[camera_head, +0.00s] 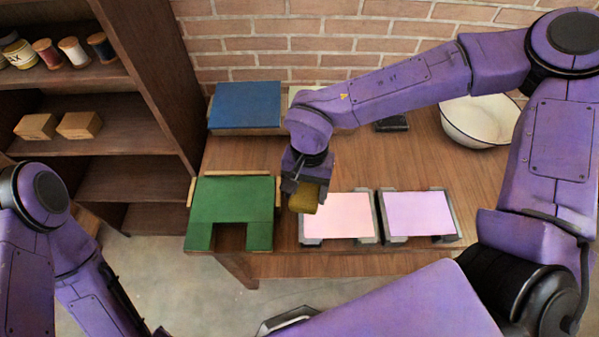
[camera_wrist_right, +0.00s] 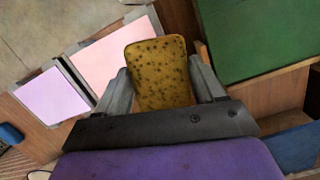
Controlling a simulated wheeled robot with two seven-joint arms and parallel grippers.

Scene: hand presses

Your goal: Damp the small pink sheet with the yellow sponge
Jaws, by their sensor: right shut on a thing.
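My right gripper (camera_head: 303,184) is shut on the yellow sponge (camera_head: 305,199). It holds the sponge at the left edge of the pink sheet (camera_head: 345,214), overlapping its upper left corner in the head view; I cannot tell whether they touch. In the right wrist view the dark-spotted sponge (camera_wrist_right: 160,70) is between the two fingers, with the pink sheet (camera_wrist_right: 112,52) to its left. A lilac sheet (camera_head: 418,213) lies in its own grey frame right of the pink one. My left arm shows at lower left; its gripper is out of view.
A green board (camera_head: 232,198) with a notch lies left of the sponge. A blue block (camera_head: 246,108) stands behind it. A white basin (camera_head: 480,120) and a small dark object (camera_head: 391,124) are at the back right. A wooden shelf (camera_head: 125,125) stands left of the table.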

